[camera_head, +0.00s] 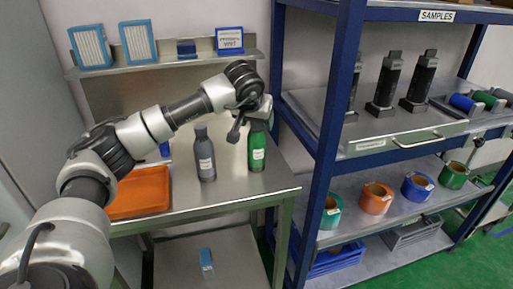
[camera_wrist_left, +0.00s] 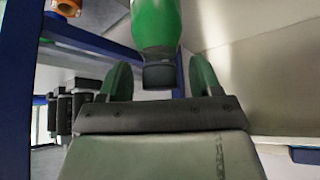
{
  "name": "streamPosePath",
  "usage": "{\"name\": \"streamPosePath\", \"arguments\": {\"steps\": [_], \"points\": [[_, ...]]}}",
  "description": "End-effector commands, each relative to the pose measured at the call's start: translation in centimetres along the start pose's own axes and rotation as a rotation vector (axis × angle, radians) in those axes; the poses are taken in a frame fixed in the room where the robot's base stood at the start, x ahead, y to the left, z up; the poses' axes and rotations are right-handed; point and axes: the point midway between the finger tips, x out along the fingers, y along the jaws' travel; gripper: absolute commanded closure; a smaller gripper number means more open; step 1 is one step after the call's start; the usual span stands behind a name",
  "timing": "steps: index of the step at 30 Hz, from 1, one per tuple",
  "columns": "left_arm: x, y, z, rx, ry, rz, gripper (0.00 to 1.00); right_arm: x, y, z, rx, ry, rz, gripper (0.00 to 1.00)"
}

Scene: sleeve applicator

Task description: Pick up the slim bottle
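Two bottles stand upright on the metal bench: a grey bottle (camera_head: 204,157) with a dark top and white label, and a green bottle (camera_head: 257,151) with a white label to its right. I cannot tell for certain which one the task calls slim. My left gripper (camera_head: 252,116) is over the top of the green bottle and hides its cap in the head view. In the left wrist view, the open gripper fingers (camera_wrist_left: 160,82) stand either side of the green bottle's (camera_wrist_left: 156,22) dark cap (camera_wrist_left: 159,75), with gaps on both sides. My right gripper is out of view.
An orange tray (camera_head: 138,193) lies on the bench (camera_head: 225,196) left of the bottles. A wall shelf (camera_head: 170,64) with boxes and a sign is behind. A blue-framed rack (camera_head: 330,135) stands close on the right, holding dark devices and coloured rolls.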

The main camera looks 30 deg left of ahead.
Motion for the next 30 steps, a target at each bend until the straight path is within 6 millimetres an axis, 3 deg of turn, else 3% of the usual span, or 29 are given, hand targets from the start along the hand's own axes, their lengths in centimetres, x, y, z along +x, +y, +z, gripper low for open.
{"name": "streamPosePath", "arguments": {"steps": [2,12,23,30], "points": [[0.0,0.0,0.0,0.0,0.0,0.0,0.49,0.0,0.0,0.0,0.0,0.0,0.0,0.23],[-0.1,0.0,0.0,0.0,0.0,0.0,1.0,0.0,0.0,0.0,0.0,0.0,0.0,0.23],[-0.3,0.0,-0.2,-0.001,0.003,0.001,1.0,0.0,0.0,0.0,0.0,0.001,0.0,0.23],[-2.2,0.1,-1.5,-0.003,0.006,0.003,1.0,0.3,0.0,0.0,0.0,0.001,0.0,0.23]]}}
